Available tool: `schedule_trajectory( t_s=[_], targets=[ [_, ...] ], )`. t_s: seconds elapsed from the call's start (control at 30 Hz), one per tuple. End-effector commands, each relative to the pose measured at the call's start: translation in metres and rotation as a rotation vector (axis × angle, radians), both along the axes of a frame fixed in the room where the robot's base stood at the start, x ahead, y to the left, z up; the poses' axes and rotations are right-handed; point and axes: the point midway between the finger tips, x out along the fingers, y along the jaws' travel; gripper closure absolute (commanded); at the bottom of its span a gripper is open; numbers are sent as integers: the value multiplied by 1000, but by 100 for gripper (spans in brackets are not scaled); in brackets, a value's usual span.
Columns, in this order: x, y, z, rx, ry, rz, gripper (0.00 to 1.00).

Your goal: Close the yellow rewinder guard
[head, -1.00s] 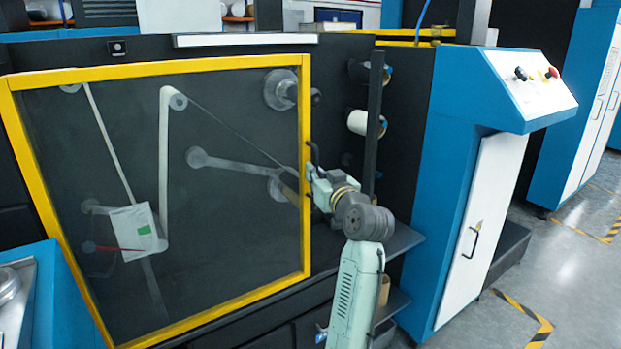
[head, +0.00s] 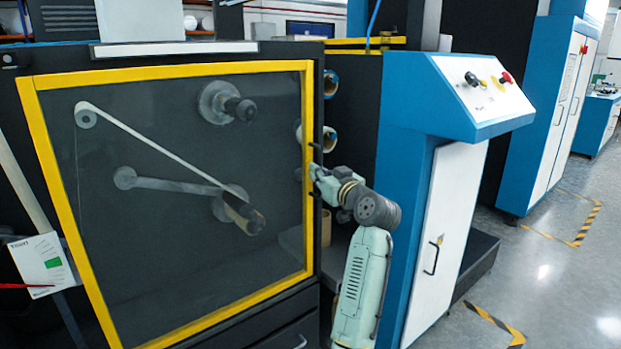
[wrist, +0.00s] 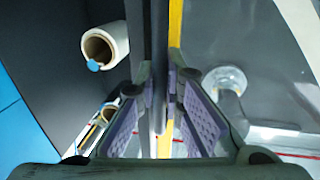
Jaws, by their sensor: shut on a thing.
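The yellow rewinder guard (head: 170,76) is a yellow-framed clear panel on the front of the dark machine, in the head view. Its right edge lies close to a dark upright post. My gripper (head: 316,165) is at this right edge, about mid-height. In the wrist view, my gripper (wrist: 161,88) is shut, its purple-padded fingers on both sides of the guard's dark handle bar (wrist: 160,45). The guard's yellow edge (wrist: 175,30) runs just right of the bar. The handle is mostly hidden by my gripper in the head view.
Rolls and rollers (head: 228,103) show behind the clear panel. A white card (head: 42,263) hangs left of the guard. A white roll (wrist: 105,45) sits left of the bar in the wrist view. A blue control console (head: 470,95) stands right of my arm; open floor lies beyond.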

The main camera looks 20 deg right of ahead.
Motion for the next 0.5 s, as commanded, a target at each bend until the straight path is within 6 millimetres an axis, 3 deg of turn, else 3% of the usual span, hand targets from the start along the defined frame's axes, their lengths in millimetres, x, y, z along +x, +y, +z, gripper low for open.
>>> schedule_trajectory(
  t_s=[0.5],
  targets=[
    [3, -9, 1, -1, -3, -4, 100]
  ],
)
